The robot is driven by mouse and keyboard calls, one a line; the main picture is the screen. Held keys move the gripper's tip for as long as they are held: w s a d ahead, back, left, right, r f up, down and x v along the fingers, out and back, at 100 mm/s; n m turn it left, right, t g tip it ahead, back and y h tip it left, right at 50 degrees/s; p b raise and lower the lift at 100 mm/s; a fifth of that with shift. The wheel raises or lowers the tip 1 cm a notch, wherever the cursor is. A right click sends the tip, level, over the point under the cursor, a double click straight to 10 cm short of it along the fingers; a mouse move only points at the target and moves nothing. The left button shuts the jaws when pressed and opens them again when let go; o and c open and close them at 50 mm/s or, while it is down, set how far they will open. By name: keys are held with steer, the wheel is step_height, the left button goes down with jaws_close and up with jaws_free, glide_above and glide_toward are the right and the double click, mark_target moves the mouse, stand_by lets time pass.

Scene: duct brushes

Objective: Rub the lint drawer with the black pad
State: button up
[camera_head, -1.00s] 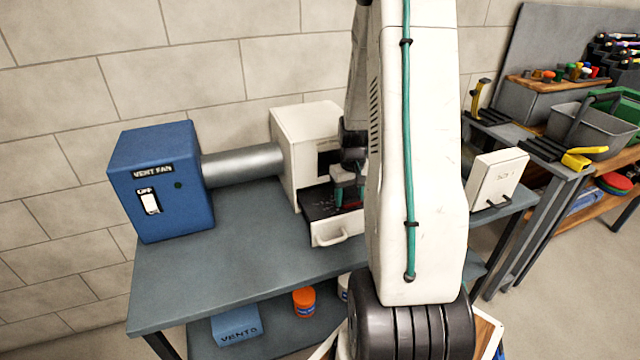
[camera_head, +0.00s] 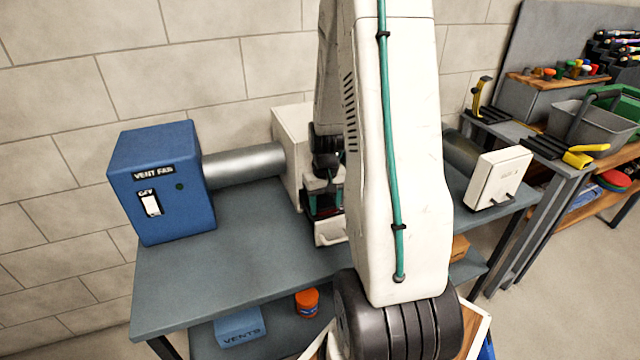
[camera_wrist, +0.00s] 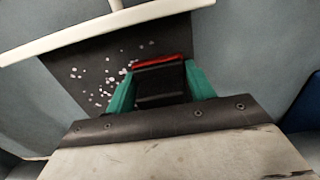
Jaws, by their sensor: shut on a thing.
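The lint drawer (camera_head: 329,233) is pulled out from the front of a cream box (camera_head: 288,140) on the bench, its pale front and handle partly behind my arm. In the wrist view its dark floor (camera_wrist: 80,85) carries many white specks, mostly left of my gripper, and its pale front edge (camera_wrist: 50,46) crosses the top. My gripper (camera_wrist: 160,84) has teal fingers shut on the black pad (camera_wrist: 160,92), a dark block with a red strip along its far edge. In the head view my gripper (camera_head: 323,200) is over the drawer. I cannot tell whether the pad touches the floor.
A blue vent fan box (camera_head: 160,185), its switch labelled OFF, joins the cream box by a grey duct (camera_head: 243,163). A pale panel with a handle (camera_head: 498,178) stands at the bench's right end. The bench top (camera_head: 240,265) left of the drawer is clear.

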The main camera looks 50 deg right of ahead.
mark_target(322, 196)
steer(key=shift+w+a+r, duration=0.15)
steer(key=shift+a+r, duration=0.15)
steer(key=shift+a, duration=0.05)
steer(key=shift+w+a+r, duration=0.1)
steer(key=shift+r, duration=0.1)
step_height(322, 196, up, 3)
steer(key=shift+f, duration=0.15)
steer(key=shift+r, duration=2.2)
